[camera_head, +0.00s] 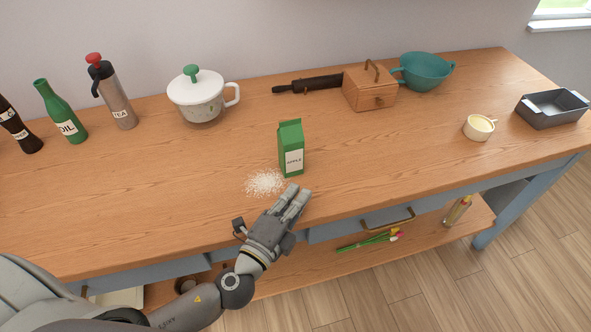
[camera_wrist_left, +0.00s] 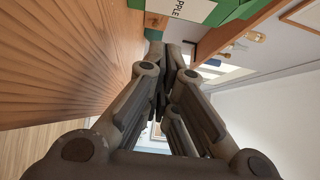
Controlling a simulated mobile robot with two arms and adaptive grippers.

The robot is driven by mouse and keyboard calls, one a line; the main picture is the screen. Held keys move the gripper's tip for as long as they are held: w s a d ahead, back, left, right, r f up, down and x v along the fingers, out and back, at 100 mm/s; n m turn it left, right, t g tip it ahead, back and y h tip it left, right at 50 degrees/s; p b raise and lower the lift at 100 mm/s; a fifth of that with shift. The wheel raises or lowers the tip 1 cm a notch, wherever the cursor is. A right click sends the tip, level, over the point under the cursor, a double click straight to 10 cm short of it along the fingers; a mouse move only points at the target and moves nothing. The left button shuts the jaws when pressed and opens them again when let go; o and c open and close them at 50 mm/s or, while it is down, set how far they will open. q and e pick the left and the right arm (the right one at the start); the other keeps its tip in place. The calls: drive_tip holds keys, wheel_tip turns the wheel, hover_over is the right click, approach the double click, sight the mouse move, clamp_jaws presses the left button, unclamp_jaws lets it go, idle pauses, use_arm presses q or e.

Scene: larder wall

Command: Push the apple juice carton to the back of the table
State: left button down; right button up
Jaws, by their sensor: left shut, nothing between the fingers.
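The apple juice carton (camera_head: 291,148) is green with a white label reading APPLE. It stands upright near the middle of the wooden table (camera_head: 400,160). My left gripper (camera_head: 298,193) is shut and empty, just in front of the carton's base on the near side. I cannot tell whether its fingertips touch the carton. In the left wrist view the carton (camera_wrist_left: 195,10) shows at the top, just past the tips of the shut fingers (camera_wrist_left: 168,50). My right gripper is not in view.
White powder (camera_head: 264,182) lies left of the carton. A white pot (camera_head: 200,97), a rolling pin (camera_head: 310,84), a wooden box (camera_head: 370,90) and a teal colander (camera_head: 426,70) line the back. A cup (camera_head: 479,127) stands right. The tabletop directly behind the carton is clear.

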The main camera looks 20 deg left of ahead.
sight(291, 147)
use_arm(q)
drive_tip(key=w, duration=0.1)
drive_tip(key=w+a+p, duration=0.1)
drive_tip(key=w, duration=0.2)
drive_tip(key=shift+w+a, duration=0.5)
drive_tip(key=shift+w, duration=0.05)
